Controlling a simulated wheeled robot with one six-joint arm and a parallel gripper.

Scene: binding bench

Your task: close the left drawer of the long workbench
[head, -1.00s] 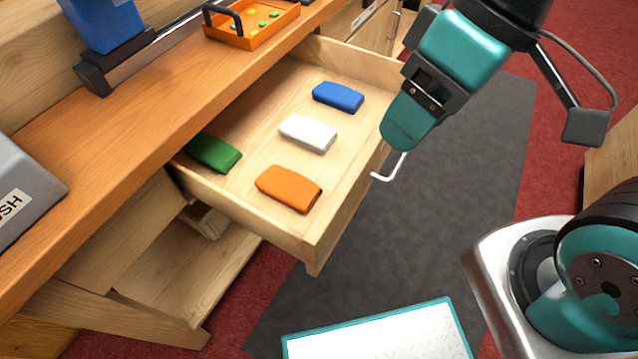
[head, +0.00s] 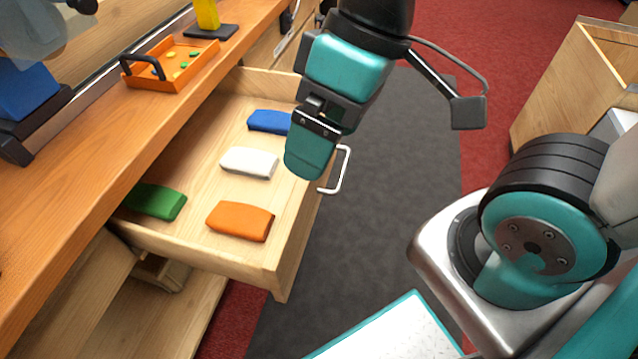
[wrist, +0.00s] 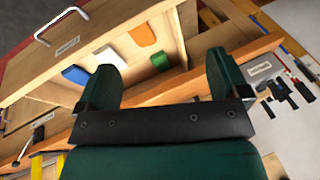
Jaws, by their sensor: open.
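The left drawer (head: 190,240) of the long workbench stands pulled out in the head view. Its pale wood box holds a blue block (head: 268,121), a white block (head: 249,162), a green block (head: 157,201) and an orange block (head: 240,221). Its silver bar handle (head: 340,172) is on the outer front, partly hidden by my gripper. My gripper (head: 310,158) is above the drawer's front edge, beside the handle, with nothing in it. In the wrist view its two fingers (wrist: 163,78) are apart. The handle (wrist: 61,26) shows at upper left there, clear of the fingers.
The orange benchtop (head: 75,165) runs along the left. It carries an orange tray (head: 172,66) with small coloured pieces and a yellow item (head: 207,14) on a dark base. A dark mat (head: 385,230) leaves clear floor before the drawer. A wooden cabinet (head: 560,85) stands at right.

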